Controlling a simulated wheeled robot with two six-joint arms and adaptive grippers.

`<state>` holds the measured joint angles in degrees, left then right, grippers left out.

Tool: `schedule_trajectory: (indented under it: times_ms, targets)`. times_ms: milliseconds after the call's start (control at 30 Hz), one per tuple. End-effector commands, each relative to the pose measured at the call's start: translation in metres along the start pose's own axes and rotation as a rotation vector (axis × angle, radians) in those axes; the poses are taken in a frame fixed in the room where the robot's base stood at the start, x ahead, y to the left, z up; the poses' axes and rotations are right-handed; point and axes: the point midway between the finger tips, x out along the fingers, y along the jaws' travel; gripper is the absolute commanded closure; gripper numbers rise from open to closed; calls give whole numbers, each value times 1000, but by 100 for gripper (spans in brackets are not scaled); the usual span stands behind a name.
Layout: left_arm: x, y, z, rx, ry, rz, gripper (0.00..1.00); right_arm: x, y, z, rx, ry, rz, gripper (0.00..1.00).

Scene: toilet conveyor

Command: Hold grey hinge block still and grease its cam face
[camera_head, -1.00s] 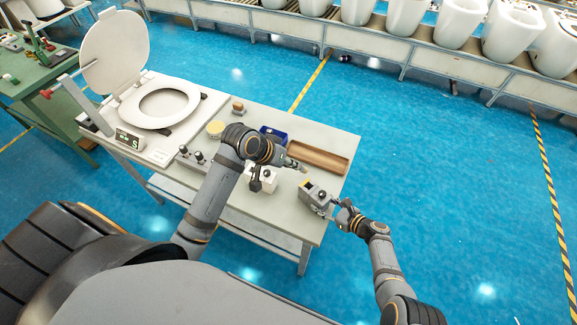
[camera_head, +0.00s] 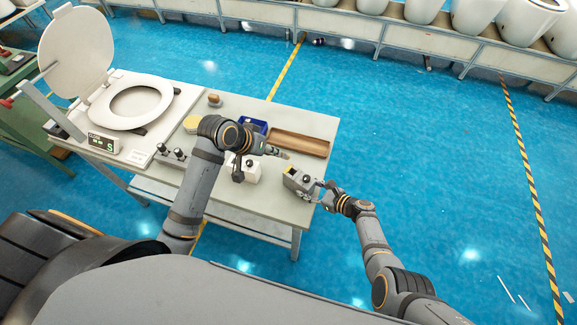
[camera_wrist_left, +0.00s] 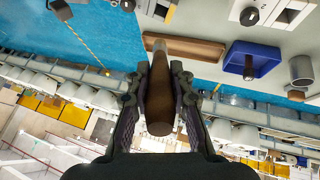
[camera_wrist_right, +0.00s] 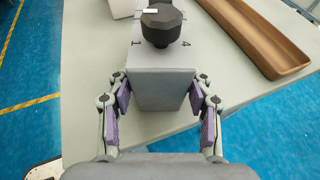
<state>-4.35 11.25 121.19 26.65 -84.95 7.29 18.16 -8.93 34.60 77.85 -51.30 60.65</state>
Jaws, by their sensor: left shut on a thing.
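The grey hinge block (camera_head: 299,181) sits near the table's right front corner. In the right wrist view the block (camera_wrist_right: 160,80) carries a black knob on its far part. My right gripper (camera_head: 322,188) is at its near right side, and its fingers (camera_wrist_right: 160,100) stand on either side of the block; firm contact cannot be made out. My left gripper (camera_head: 280,153) is above the table, left of and beyond the block. In the left wrist view its fingers (camera_wrist_left: 160,95) are shut on a brown, round handle (camera_wrist_left: 160,100). The cam face cannot be made out clearly.
A wooden tray (camera_head: 300,143) and a blue bin (camera_head: 253,126) lie behind the left gripper. A white box (camera_head: 243,172) stands beneath my left wrist. A toilet seat (camera_head: 135,103) is on the table's left. The block is close to the table's right edge.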

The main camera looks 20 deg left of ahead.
Motion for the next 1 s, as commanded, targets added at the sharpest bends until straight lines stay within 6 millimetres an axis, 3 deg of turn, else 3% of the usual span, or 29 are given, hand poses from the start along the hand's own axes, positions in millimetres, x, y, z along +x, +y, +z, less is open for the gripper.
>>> schedule_trajectory:
  times_ms: [33,133,567,767,1000]
  targets:
    - [0,0,0,0,0,0,100,0,0,0,0,0,0,38]
    - [0,0,0,0,0,0,100,0,0,0,0,0,0,25]
    - [0,0,0,0,0,0,100,-7,0,-1,0,-1,-1,25]
    - [0,0,0,0,0,0,100,-37,0,-2,-3,3,-3,25]
    - [0,0,0,0,0,0,100,-92,0,-2,-3,4,0,25]
